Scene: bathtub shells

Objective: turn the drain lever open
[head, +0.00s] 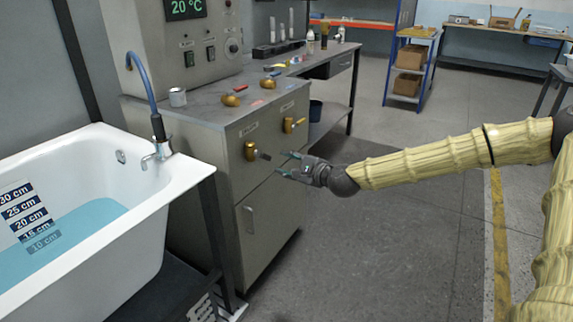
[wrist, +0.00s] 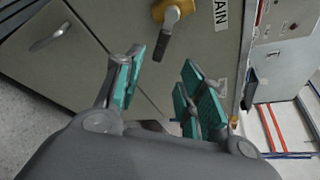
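The drain lever (head: 252,150) is a brass valve body with a short dark handle pointing right, on the front of the grey cabinet. In the wrist view it shows at the top (wrist: 172,12), beside a label of which "AIN" is readable, its dark handle (wrist: 162,45) pointing down. My gripper (head: 284,163) is open and empty, just right of the handle in the head view. In the wrist view its teal-padded fingers (wrist: 163,74) are spread wide, and the handle's end lies ahead of the gap between them, apparently not touched.
A second brass lever (head: 290,125) is on the same cabinet front, above and right of my gripper. A white bathtub (head: 180,176) with blue water (head: 80,235) stands at left. The cabinet door has a handle (head: 249,220). Floor (head: 370,250) right of the cabinet is clear.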

